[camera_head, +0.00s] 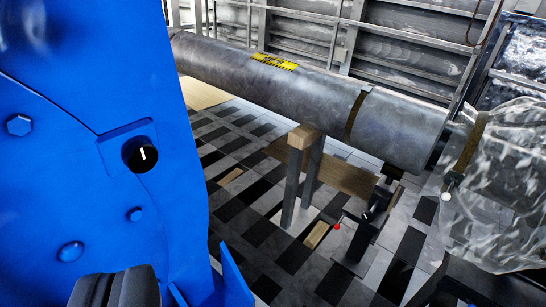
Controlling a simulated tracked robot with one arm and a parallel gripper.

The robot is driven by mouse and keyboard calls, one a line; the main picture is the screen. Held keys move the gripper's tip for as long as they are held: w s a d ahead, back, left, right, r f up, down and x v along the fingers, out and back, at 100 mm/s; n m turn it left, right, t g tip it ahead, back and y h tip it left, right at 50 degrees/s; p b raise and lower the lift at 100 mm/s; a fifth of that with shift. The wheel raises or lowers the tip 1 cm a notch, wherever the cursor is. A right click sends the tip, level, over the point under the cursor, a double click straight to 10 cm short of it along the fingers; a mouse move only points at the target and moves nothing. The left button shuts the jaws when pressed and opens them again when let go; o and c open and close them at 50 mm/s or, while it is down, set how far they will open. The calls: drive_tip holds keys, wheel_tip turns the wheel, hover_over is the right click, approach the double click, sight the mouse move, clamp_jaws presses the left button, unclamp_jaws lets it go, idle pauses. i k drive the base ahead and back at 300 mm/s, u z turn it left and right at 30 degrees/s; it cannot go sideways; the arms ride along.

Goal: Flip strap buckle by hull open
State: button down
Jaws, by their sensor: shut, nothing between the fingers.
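A dark strap (356,115) goes round the grey cylinder near its right end; a small catch shows at its top edge. A second, brown strap (470,146) goes round the bulk wrapped in clear plastic (505,185) at the right. A small dark fitting, perhaps a buckle (453,179), sits at this strap's lower end, with a pale round knob (446,197) just below. I cannot tell which strap is the one by the hull, or whether a buckle is open. My gripper's fingers cannot be made out.
The long grey cylinder (400,130) rests on a wood-topped stand (304,137). A dark stand with a red-tipped handle (337,227) is under its right end. A large blue bolted body (60,150) blocks the left. Ribbed metal wall (400,50) lies behind.

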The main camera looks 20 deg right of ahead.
sight(445, 196)
drive_tip(key=z, duration=0.7)
drive_tip(key=i, duration=1.2)
drive_tip(key=z, duration=0.6)
drive_tip(key=i, duration=0.65)
drive_tip(key=z, duration=0.1)
